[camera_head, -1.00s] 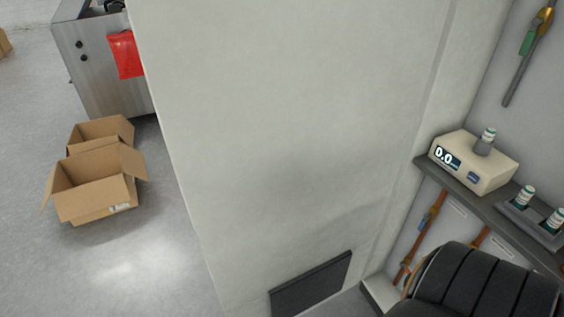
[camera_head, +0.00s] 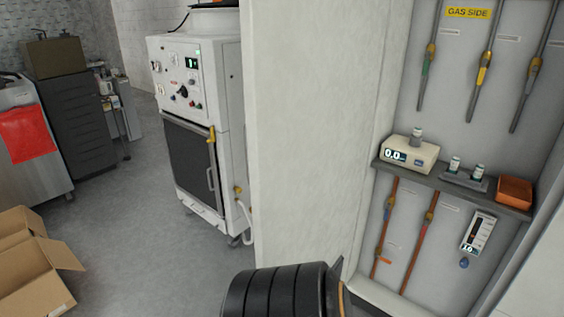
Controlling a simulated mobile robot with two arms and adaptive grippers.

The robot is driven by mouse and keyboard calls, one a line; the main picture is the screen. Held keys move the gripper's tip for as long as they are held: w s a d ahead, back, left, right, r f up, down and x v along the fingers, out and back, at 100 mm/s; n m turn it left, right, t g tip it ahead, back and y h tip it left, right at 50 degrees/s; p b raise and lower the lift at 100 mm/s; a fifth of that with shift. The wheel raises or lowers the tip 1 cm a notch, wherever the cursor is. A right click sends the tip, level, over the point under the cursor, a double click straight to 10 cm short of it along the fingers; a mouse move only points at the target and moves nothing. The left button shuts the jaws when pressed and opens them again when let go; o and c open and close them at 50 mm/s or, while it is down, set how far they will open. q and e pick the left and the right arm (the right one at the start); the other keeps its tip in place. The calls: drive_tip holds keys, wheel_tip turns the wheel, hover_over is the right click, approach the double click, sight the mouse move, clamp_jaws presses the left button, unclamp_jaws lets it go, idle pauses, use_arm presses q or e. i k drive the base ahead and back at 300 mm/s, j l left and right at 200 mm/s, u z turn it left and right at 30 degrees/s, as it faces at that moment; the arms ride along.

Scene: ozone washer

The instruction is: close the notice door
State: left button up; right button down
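No door marked with a notice can be made out in this view. A tall pale panel (camera_head: 305,130) stands in the middle, and I cannot tell whether it is a door or a fixed wall. To its right is an open recess with a yellow "GAS SIDE" label (camera_head: 468,13). Left of the panel stands a white machine (camera_head: 226,110) with a dark front door (camera_head: 188,165) and a yellow-topped handle; this door looks shut. Neither of my grippers shows. Only a black ribbed part of my arm is at the bottom centre, hiding the panel's foot.
The recess shelf (camera_head: 450,184) holds a meter (camera_head: 409,153), small vials and an orange box (camera_head: 515,192). Valved pipes run above and below it. An open carton (camera_head: 32,265) lies at lower left, near a steel cabinet with a red sheet (camera_head: 26,134). Grey floor (camera_head: 150,220) is clear between.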

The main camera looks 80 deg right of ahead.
sight(311, 68)
drive_tip(key=i+z, duration=0.4)
drive_tip(key=i+j+z, duration=0.25)
drive_tip(key=i+z, duration=0.3)
drive_tip(key=z, duration=0.3)
drive_tip(key=i+z, duration=0.2)
drive_tip(key=z, duration=0.25)
drive_tip(key=i+z, duration=0.15)
drive_tip(key=z, duration=0.3)
drive_tip(key=i+j+z, duration=0.15)
drive_tip(key=z, duration=0.3)
drive_tip(key=i+j+z, duration=0.15)
drive_tip(key=z, duration=0.3)
drive_tip(key=i+z, duration=0.15)
drive_tip(key=z, duration=0.25)
drive_tip(key=i+j+z, duration=0.15)
drive_tip(key=z, duration=0.25)
drive_tip(key=i+j+z, duration=0.15)
drive_tip(key=z, duration=0.25)
drive_tip(key=i+j+z, duration=0.1)
drive_tip(key=z, duration=0.25)
drive_tip(key=j, duration=0.1)
